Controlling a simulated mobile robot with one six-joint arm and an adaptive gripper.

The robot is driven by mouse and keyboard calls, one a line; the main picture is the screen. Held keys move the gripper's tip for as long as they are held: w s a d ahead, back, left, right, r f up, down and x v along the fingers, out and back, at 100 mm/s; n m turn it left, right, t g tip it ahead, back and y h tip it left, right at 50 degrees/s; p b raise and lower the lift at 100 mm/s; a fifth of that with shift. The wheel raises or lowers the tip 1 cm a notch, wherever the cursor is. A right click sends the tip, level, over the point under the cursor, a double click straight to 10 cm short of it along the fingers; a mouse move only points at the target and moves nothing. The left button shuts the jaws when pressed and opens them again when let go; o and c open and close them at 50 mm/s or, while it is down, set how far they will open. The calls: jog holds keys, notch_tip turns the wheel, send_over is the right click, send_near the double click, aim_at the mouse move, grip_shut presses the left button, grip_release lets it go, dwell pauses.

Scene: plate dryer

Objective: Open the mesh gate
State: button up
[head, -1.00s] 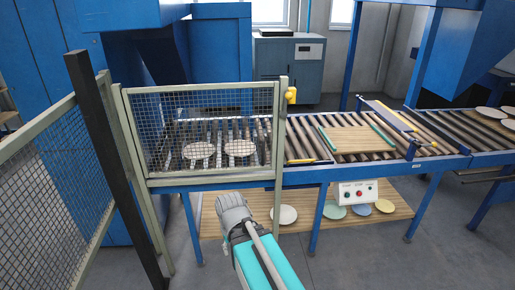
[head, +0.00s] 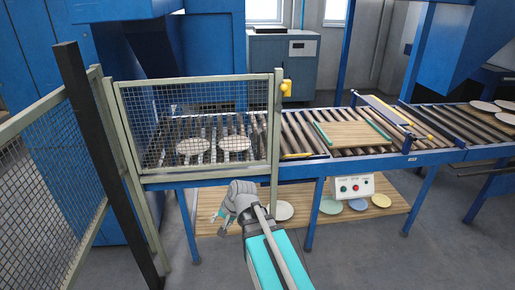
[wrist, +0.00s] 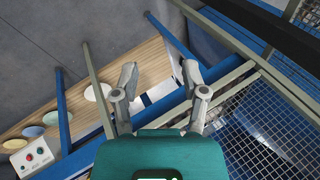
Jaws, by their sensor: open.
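The mesh gate (head: 200,179) is a wire panel in a pale green-grey frame, standing upright and closed in front of the roller conveyor in the head view. The mesh (wrist: 275,140) fills the lower right there.
A mesh fence (head: 45,195) with a dark post (head: 105,165) stands at the left. The roller conveyor (head: 300,135) carries plates and a wooden board (head: 355,134). A control box (head: 346,187) and a low shelf with plates (head: 330,208) are right of my arm. Front floor is free.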

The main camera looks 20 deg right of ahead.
jog(key=w+d+r+m+t+y+b, duration=0.25)
jog(key=w+d+m+t, duration=0.2)
jog(key=w+m, duration=0.35)
jog(key=m+t+h+b, duration=0.6)
jog(key=m+t+h, duration=0.3)
jog(key=m, duration=1.4)
send_near(259, 143)
jog(key=s+y, duration=0.1)
jog(key=s, duration=0.2)
jog(key=shift+d+f+t, duration=0.25)
jog(key=shift+w, duration=0.1)
jog(key=w, duration=0.9)
jog(key=w+d, duration=0.1)
jog(key=w, duration=0.3)
jog(key=shift+w, duration=0.25)
grip_shut()
